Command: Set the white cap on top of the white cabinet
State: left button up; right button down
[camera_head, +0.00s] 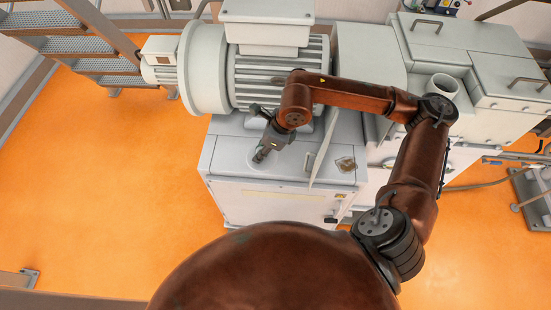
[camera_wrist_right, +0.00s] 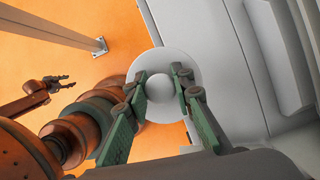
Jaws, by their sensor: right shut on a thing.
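The white cap (camera_wrist_right: 191,68) is a round disc with a raised round knob in the middle. My right gripper (camera_wrist_right: 165,92) is shut on it, with green-padded fingers on either side of the knob. In the head view, my right gripper (camera_head: 261,154) points down over the left part of the white cabinet's top (camera_head: 226,151), and the pale cap (camera_head: 252,160) shows faintly around its tips. In the wrist view, the cap overlaps the cabinet's edge; whether it touches the top is unclear. My left gripper (camera_wrist_right: 66,82) shows small and empty, its fingers apart.
A large grey motor (camera_head: 205,70) stands right behind the cabinet top. A thin upright panel (camera_head: 326,150) and a small brownish item (camera_head: 346,164) are to the right of the gripper. Metal stairs (camera_head: 75,45) stand back left. Orange floor (camera_head: 100,200) is clear at left.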

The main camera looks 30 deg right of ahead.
jog(key=shift+w+a+r+m, duration=0.1)
jog(key=shift+w+r+m, duration=0.05)
jog(key=shift+m, duration=0.35)
jog(key=w+a+f+p, duration=0.1)
jog(key=w+f, duration=0.3)
jog(key=w+a+f+p, duration=0.1)
jog(key=w+f, duration=0.3)
jog(key=w, duration=0.1)
jog(key=w+a+f+p, duration=0.1)
jog(key=w+f, duration=0.3)
jog(key=f, duration=0.1)
jog(key=shift+w, duration=0.2)
pick_arm(q)
jog(key=r, duration=0.1)
jog(key=s+r, duration=0.1)
jog(key=r, duration=0.1)
pick_arm(e)
jog(key=shift+f, duration=0.25)
pick_arm(q)
jog(key=shift+f, duration=0.15)
pick_arm(e)
jog(key=c, duration=1.7)
grip_release()
jog(key=shift+r, duration=0.1)
jog(key=shift+o, duration=0.2)
jog(key=shift+r, duration=0.1)
